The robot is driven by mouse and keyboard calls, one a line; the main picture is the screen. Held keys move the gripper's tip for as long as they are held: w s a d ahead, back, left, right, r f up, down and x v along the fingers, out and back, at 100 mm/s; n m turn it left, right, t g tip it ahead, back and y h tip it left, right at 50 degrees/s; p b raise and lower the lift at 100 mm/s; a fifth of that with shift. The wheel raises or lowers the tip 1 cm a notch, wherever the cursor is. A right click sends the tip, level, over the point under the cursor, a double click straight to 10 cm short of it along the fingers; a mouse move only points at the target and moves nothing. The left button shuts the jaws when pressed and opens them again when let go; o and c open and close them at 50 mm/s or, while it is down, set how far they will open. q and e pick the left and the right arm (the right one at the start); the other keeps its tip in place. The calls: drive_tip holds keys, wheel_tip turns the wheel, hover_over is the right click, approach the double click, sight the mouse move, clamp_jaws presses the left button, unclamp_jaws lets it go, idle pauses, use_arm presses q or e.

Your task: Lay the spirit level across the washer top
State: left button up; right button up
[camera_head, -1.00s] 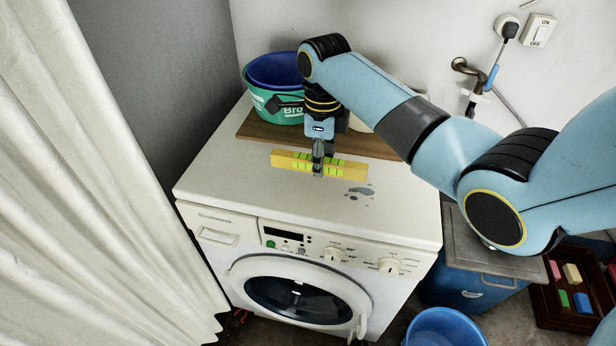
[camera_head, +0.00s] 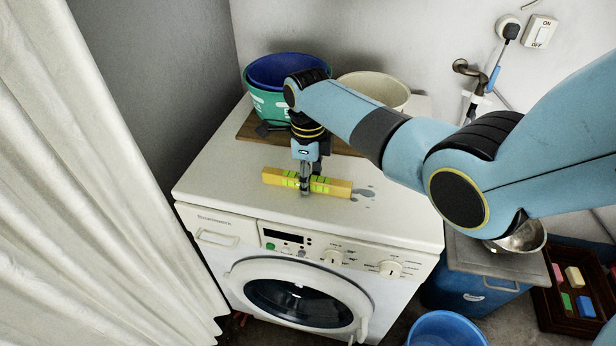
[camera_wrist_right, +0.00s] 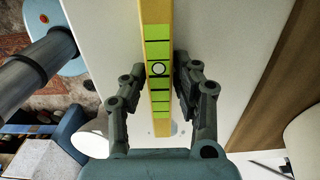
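The yellow spirit level (camera_head: 338,189) with bright green marked sections lies lengthwise left to right over the white washer top (camera_head: 225,165). My left gripper is not in view.
Behind the level, a wooden board (camera_head: 247,127) carries a green tub (camera_head: 262,103) with a blue bowl (camera_head: 280,70) and a cream basin (camera_head: 375,88). Grey wet spots (camera_head: 366,193) lie by the level's right end. The front-left top is clear.

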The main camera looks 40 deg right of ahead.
drive_tip(key=shift+o, duration=1.4)
wheel_tip(320, 180, up, 12)
drive_tip(key=p, duration=0.1)
drive_tip(key=shift+r, duration=0.15)
